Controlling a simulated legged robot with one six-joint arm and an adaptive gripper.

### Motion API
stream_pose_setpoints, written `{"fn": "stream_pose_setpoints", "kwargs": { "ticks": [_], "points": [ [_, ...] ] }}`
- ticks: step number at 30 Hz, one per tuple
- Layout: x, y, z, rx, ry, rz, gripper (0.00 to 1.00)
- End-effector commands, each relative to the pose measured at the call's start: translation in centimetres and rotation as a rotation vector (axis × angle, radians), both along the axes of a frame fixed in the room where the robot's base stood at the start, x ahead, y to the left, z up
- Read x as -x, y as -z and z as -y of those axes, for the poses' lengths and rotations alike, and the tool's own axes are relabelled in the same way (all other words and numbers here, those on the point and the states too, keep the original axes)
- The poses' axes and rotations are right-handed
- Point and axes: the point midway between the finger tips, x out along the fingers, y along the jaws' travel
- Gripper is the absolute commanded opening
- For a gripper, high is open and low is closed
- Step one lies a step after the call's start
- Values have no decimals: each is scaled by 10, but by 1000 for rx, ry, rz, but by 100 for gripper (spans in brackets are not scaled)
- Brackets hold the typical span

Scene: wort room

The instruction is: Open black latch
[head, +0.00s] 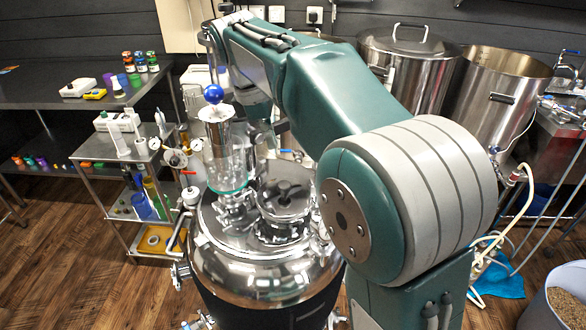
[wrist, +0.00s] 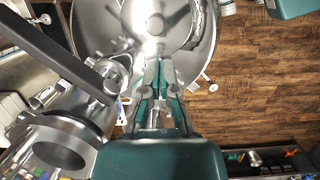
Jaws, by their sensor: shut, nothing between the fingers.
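A shiny steel vessel (head: 262,275) stands below my arm in the head view. I cannot tell whether this fitting is the black latch, and no other part is clearly the latch. In the wrist view my gripper (wrist: 158,67) is shut and empty, its fingertips together over the vessel's domed steel top (wrist: 92,28). I cannot tell whether the tips touch the metal. In the head view the gripper cannot be made out clearly.
A dark bar (wrist: 62,52) crosses the left of the wrist view. A steel trolley (head: 125,155) stands left, steel pots (head: 405,75) behind. Wooden floor (head: 70,265) is clear at front left.

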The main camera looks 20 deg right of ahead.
Motion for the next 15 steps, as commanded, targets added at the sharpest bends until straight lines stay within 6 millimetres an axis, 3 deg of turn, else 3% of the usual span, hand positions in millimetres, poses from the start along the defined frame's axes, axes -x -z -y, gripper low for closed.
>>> {"fn": "stream_pose_setpoints", "kwargs": {
  "ticks": [5, 15],
  "points": [
    [-3, 0, 6, 0, -14, -11, 0],
    [-3, 7, -4, 10, -13, -12, 0]
  ]
}}
